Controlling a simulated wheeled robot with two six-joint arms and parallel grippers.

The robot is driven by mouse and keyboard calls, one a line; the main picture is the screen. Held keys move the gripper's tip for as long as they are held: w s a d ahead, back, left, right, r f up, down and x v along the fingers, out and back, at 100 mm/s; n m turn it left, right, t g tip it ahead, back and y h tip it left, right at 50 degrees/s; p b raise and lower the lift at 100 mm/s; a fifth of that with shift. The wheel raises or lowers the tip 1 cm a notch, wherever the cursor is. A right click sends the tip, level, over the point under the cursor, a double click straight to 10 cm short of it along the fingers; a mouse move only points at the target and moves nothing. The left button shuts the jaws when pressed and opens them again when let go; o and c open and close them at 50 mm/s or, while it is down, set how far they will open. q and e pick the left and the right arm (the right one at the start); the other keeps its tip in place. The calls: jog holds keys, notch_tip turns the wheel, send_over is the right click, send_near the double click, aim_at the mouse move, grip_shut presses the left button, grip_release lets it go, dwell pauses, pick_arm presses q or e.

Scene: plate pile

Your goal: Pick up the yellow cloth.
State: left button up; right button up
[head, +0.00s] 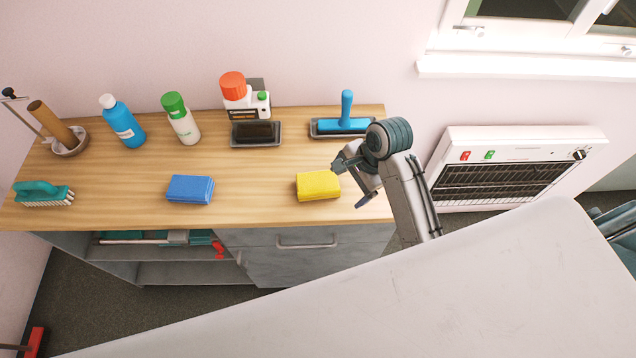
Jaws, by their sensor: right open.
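The yellow cloth (317,186) is a folded block lying on the wooden counter, near its front edge and right of the middle. My right gripper (350,183) is open and empty, just to the right of the cloth. Its fingers point toward the cloth, one near the cloth's right end and the other lower, by the counter's front edge. I cannot tell whether a finger touches the cloth. My left gripper is not in view.
A blue folded cloth (190,188) lies to the left on the counter (250,180). A blue-handled tool on a tray (325,130), a dark block on a tray (257,143), bottles (185,122) and a green brush (42,193) stand around. A heater (510,170) is at right.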

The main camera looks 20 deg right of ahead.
aim_at(318, 181)
jog(key=w+r+m, duration=0.1)
jog(key=w, duration=0.1)
jog(key=w+a+r+m, duration=0.1)
jog(key=m, duration=0.1)
jog(key=w+a+r+m+y, duration=0.1)
jog(key=w+r, duration=0.1)
jog(key=shift+w+a+m+g, duration=0.1)
jog(key=shift+w+m+g, duration=0.25)
jog(key=shift+m+g, duration=0.05)
jog(key=shift+a+f, duration=0.15)
jog(key=x, duration=0.5)
jog(key=shift+p, duration=0.35)
jog(key=shift+a+f+p, duration=0.15)
jog(key=shift+f+p, duration=0.1)
jog(key=shift+p, duration=0.05)
jog(key=p+x, duration=0.1)
jog(key=x, duration=0.2)
jog(key=shift+s+f+p, duration=0.2)
jog(key=shift+f+p, duration=0.15)
jog(key=shift+p, duration=0.05)
jog(key=shift+w+a+f, duration=0.1)
jog(key=shift+f, duration=0.45)
jog(key=shift+f, duration=0.15)
jog(key=c, duration=1.2)
jog(key=shift+o, duration=0.2)
